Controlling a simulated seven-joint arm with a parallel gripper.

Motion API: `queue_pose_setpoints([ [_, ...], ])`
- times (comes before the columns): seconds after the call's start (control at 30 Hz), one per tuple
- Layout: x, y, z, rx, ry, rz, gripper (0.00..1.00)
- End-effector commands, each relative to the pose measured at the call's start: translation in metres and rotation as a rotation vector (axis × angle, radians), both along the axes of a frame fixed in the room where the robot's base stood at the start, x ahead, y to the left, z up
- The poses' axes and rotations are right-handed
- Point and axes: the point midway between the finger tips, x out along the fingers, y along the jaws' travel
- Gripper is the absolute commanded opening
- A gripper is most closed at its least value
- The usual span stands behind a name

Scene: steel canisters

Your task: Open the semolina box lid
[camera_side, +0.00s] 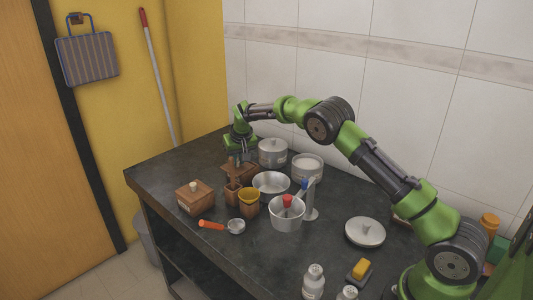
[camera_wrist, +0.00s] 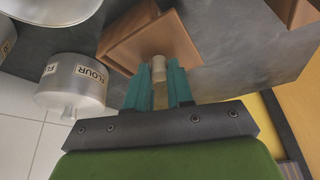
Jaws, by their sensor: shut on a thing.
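My gripper (camera_side: 239,157) points down over a brown wooden box (camera_side: 238,174) towards the back left of the counter. In the wrist view the teal fingers of my gripper (camera_wrist: 159,80) are shut on a pale round knob (camera_wrist: 158,68) on the wooden lid (camera_wrist: 172,42). Part of the wooden box (camera_wrist: 125,24) shows past the lid, whose edges look out of line with it. I cannot tell how far the lid is raised. No label shows on this box. Another wooden box (camera_side: 195,197) with a knob and a pale label stands at the front left.
A steel canister marked FLOUR (camera_wrist: 75,84) stands close by. A shallow steel pan (camera_side: 271,183), an amber-topped wooden cup (camera_side: 249,203) and a saucepan (camera_side: 286,217) crowd the right and front. A loose steel lid (camera_side: 365,232) lies further right.

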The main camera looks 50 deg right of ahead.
Motion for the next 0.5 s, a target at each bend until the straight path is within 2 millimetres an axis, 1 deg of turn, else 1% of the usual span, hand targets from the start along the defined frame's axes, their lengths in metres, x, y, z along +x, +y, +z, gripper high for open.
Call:
queue_pose_setpoints([
  [0.03,0.0,0.016,0.001,0.001,-0.001,0.007,0.0],
  [0.1,0.0,0.031,0.001,0.002,-0.001,0.006,0.0],
  [0.2,0.0,0.047,0.001,0.002,-0.002,0.004,0.0],
  [0.3,0.0,0.054,0.001,0.002,-0.002,0.001,0.0],
  [0.5,0.0,0.057,0.001,0.005,-0.002,0.001,0.0],
])
